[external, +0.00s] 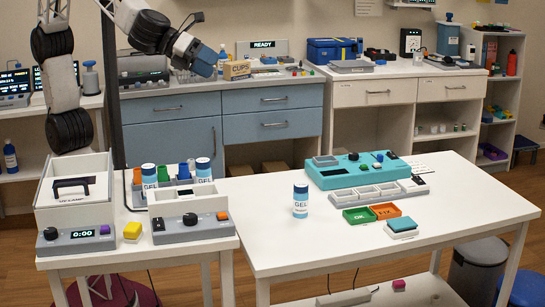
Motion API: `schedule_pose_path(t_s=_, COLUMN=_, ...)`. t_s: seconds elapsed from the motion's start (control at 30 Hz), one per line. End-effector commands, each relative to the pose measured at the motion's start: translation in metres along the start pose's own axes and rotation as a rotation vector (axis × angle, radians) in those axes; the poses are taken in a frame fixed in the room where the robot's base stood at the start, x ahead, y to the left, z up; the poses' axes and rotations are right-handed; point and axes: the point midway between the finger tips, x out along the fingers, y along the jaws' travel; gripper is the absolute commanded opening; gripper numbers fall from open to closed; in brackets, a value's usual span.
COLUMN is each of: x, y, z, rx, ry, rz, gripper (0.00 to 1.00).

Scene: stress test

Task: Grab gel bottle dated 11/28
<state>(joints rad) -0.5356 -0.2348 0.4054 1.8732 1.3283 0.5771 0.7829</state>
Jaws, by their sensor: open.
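A white gel bottle with a blue cap and blue label (300,203) stands upright on the right table, near its left side. On the left table, one similar gel bottle (149,182) and another gel bottle (203,170) stand behind the grey device with knobs; their lower parts are hidden. The dates on the labels are too small to read.
A white open box (75,210) stands on the left table; a gap separates the tables.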

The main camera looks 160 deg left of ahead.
Motion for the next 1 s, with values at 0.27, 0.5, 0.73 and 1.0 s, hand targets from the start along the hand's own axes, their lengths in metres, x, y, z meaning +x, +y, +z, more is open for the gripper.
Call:
schedule_pose_path(t_s=0.27, x=0.103, y=-0.006, z=0.038, rx=0.354, ry=-0.073, rz=-0.049, gripper=0.76)
schedule_pose_path(t_s=0.5, x=0.150, y=-0.003, z=0.054, rx=0.532, ry=-0.097, rz=-0.065, gripper=0.76)
schedule_pose_path(t_s=0.73, x=0.182, y=0.004, z=0.064, rx=0.649, ry=-0.108, rz=-0.070, gripper=0.76)
schedule_pose_path(t_s=1.0, x=0.208, y=0.015, z=0.062, rx=0.729, ry=-0.112, rz=-0.073, gripper=0.76)
